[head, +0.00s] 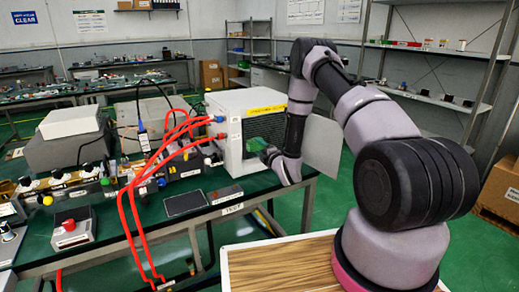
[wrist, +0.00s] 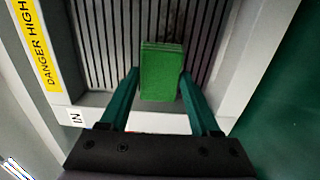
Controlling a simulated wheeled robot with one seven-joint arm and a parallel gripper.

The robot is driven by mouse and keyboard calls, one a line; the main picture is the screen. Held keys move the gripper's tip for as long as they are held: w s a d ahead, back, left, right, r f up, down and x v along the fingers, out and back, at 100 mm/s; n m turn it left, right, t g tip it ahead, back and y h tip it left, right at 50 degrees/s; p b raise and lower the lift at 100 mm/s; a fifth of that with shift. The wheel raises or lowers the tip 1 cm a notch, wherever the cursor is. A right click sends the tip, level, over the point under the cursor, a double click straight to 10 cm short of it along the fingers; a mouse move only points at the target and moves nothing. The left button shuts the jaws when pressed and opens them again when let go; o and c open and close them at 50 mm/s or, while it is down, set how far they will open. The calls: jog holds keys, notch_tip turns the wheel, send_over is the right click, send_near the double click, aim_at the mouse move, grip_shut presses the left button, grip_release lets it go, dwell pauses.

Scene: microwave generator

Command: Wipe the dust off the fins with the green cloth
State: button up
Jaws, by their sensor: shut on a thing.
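The green cloth (wrist: 162,72) is a folded block held between the two fingers of my gripper (wrist: 158,88), which is shut on it. In the wrist view the cloth is in front of the dark vertical fins (wrist: 105,45) and covers part of them. I cannot tell whether it touches them. Dark, dusty-looking patches show on the fins (wrist: 200,25) right of and above the cloth. In the head view the cloth (head: 256,145) and my gripper (head: 266,152) are at the right face of the white generator box (head: 235,108).
A yellow danger label (wrist: 37,45) and an "IN" label (wrist: 75,117) are on the frame beside the fins. Red hoses (head: 125,205) run from the box's left side across the bench (head: 160,213). An open grey panel (head: 322,143) stands right of the box, behind my arm.

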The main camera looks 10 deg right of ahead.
jog(key=shift+w+d, duration=0.65)
jog(key=shift+d, duration=1.25)
jog(key=shift+w+d, duration=0.6)
jog(key=shift+d, duration=1.35)
jog(key=shift+w+d, duration=0.65)
jog(key=shift+d, duration=1.25)
jog(key=shift+w+a+r, duration=0.1)
jog(key=shift+a+r, duration=0.05)
jog(key=shift+r, duration=0.85)
jog(key=shift+s+a+r, duration=0.25)
jog(key=shift+s+a, duration=0.4)
jog(key=shift+a, duration=1.2)
jog(key=shift+s+a+r, duration=0.3)
jog(key=shift+s+a, duration=0.4)
jog(key=shift+a, duration=1.2)
jog(key=shift+s+a+r, duration=0.25)
jog(key=shift+s+a, duration=0.4)
jog(key=shift+a, duration=1.2)
jog(key=shift+w+d+r, duration=0.1)
jog(key=shift+w+d, duration=0.15)
jog(key=shift+d, duration=0.45)
jog(key=shift+w+d+f, duration=0.1)
jog(key=shift+w+d, duration=0.2)
jog(key=shift+d, duration=0.35)
jog(key=shift+w+d+r, duration=0.1)
jog(key=shift+w+d, duration=0.15)
jog(key=shift+d, duration=0.45)
